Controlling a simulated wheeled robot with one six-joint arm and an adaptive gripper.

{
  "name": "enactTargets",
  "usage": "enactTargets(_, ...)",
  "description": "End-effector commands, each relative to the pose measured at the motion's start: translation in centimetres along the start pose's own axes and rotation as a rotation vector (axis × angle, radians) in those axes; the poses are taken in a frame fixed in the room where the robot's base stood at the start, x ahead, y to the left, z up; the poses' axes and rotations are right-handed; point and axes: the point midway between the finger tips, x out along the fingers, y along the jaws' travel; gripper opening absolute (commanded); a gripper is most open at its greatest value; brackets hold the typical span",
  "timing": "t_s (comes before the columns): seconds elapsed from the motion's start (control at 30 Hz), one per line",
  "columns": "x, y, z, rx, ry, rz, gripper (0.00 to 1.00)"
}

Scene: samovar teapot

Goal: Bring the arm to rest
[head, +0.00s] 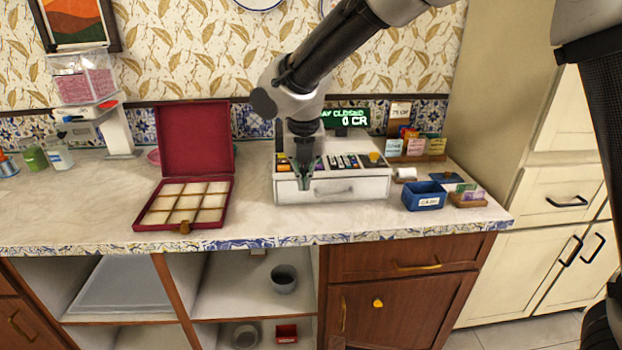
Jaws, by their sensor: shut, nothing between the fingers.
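My arm reaches down from the upper right in the head view. My gripper (305,178) points down in front of the left part of the cash register (290,190). It is shut and holds nothing. Part of the register's keys and back is hidden behind my gripper and wrist. I cannot tell whether the fingertips touch the register.
An open red box (194,139) with cream compartments stands left on the counter (75,222). A blue bin (424,196) and a card rack (416,146) stand right. A dispenser (83,78) and jars (58,154) stand far left. Open counter lies left of the box.

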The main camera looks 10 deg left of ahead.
Motion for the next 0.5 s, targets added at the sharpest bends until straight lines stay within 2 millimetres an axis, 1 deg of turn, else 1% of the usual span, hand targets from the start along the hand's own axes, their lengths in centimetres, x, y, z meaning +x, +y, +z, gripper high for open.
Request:
enactTargets(0.07,-0.2,0.0,0.0,0.068,0.001,-0.001,0.00)
enactTargets(0.17,-0.2,-0.3,-0.4,0.280,0.013,-0.013,0.00)
enactTargets(0.27,1.1,-1.9,-2.9,0.607,0.057,-0.074,0.00)
enactTargets(0.3,1.2,-3.0,-4.2,0.756,0.073,-0.106,0.00)
enactTargets(0.37,0.3,-5.0,-5.9,0.992,0.081,-0.144,0.00)
enactTargets(0.4,-0.6,-7.0,-6.7,1.167,0.083,-0.168,0.00)
enactTargets(0.47,-2.3,-10.8,-7.8,1.446,0.078,-0.200,0.00)
enactTargets(0.5,-3.6,-13.8,-8.6,1.643,0.073,-0.219,0.00)
